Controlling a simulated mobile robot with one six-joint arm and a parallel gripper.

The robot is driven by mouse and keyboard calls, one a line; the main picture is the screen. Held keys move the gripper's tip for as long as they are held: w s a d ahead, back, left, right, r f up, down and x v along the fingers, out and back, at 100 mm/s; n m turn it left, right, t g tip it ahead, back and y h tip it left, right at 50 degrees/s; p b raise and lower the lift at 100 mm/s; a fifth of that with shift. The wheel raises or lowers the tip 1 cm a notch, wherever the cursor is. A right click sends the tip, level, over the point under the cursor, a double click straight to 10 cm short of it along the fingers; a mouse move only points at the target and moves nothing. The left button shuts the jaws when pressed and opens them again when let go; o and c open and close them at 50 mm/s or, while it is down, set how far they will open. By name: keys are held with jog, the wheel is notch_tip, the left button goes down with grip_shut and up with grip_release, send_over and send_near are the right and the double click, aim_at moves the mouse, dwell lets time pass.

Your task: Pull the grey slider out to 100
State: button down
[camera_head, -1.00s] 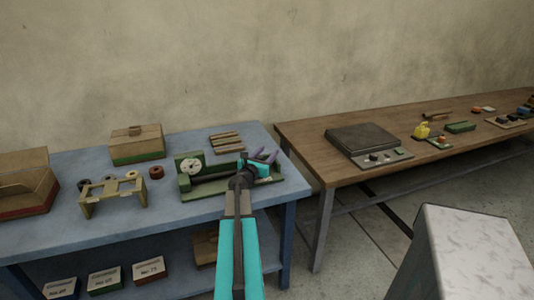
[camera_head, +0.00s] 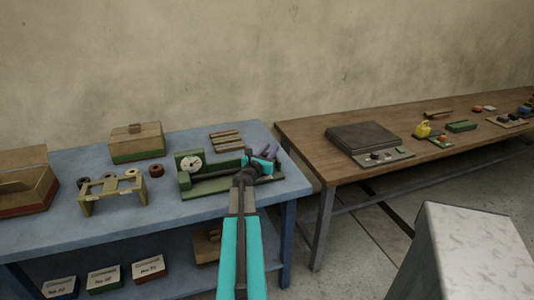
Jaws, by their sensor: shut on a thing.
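The green device with a round white dial (camera_head: 191,163) stands on the right part of the blue table (camera_head: 118,220). Its long green base (camera_head: 205,190) runs to the right under my gripper. My gripper (camera_head: 266,158) is at the right end of the device, its jaws shut on a part there that I take to be the grey slider. The gripper and my teal arm hide most of the slider, so its exact position and any scale reading cannot be made out.
A wooden rack with rolls (camera_head: 113,190), a lidded box (camera_head: 136,143) and a slatted wooden piece (camera_head: 225,141) share the blue table. An open box (camera_head: 27,185) is at the far left. A brown table (camera_head: 310,150) with a dark flat appliance (camera_head: 361,138) stands to the right, across a gap.

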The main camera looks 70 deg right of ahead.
jog(key=shift+s+d+f, duration=0.1)
jog(key=shift+s+f, duration=0.1)
jog(key=shift+s, duration=0.7)
jog(key=c, duration=1.7)
grip_release()
jog(key=shift+o, duration=1.3)
jog(key=shift+s+r, duration=0.1)
jog(key=shift+w+r, duration=0.1)
jog(key=shift+w, duration=0.15)
